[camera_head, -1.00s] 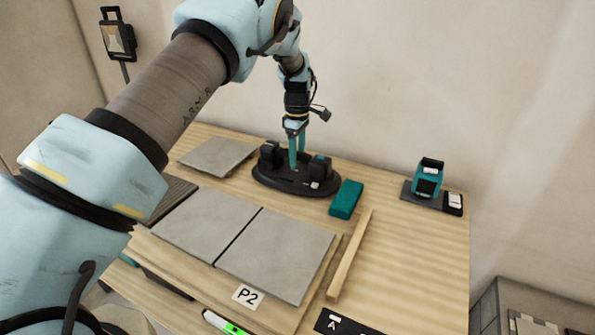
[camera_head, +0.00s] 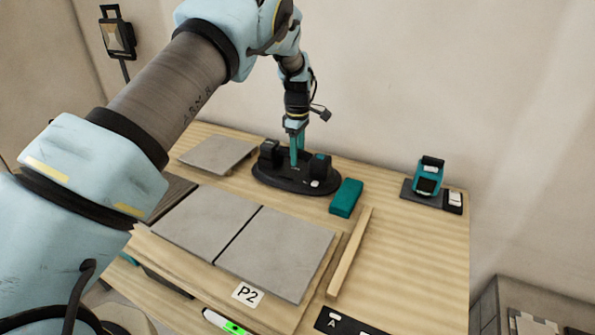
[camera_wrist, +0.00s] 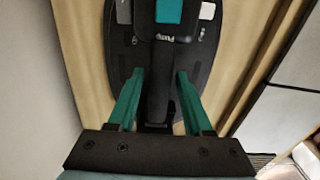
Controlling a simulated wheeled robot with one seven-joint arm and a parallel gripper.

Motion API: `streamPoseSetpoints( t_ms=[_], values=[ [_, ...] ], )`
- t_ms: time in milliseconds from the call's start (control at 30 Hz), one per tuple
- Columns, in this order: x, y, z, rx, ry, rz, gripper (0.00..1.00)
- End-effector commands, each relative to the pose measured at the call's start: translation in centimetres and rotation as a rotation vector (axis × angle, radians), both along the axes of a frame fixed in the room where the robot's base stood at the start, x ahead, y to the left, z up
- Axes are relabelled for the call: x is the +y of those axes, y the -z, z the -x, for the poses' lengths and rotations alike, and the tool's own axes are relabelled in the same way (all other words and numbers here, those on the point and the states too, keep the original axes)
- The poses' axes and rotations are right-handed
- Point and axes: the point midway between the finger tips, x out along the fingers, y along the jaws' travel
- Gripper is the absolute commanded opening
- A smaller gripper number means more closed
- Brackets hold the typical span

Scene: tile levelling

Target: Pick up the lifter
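The lifter (camera_head: 268,178) is a black oval plate with two raised black blocks, standing at the back of the wooden table. In the wrist view its dark plate (camera_wrist: 203,75) fills the upper middle, with a black bar running down the centre. My gripper (camera_head: 295,164) points down over the middle of the lifter. In the wrist view its two teal fingers (camera_wrist: 160,75) stand on either side of the black bar, with gaps showing on both sides. The fingers look open. The fingertips' exact depth against the bar is hard to tell.
A teal block (camera_head: 346,198) lies just right of the lifter. Grey tiles (camera_head: 275,250) lie in front, beside a wooden strip (camera_head: 350,252). Another tile (camera_head: 217,154) lies behind left. A teal device (camera_head: 429,178) stands at the right back. The wall is close behind.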

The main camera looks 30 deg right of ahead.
Motion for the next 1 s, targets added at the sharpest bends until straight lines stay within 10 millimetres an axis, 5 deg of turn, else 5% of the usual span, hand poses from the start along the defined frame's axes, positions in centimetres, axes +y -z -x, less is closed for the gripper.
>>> streamPoseSetpoints(
  t_ms=[433,1000],
  values=[
    [0.01,0.0,0.01,0.0,0.0,0.0,0.0],
    [-0.07,-0.37,-0.06,-0.002,0.0,0.002,0.0]
  ],
)
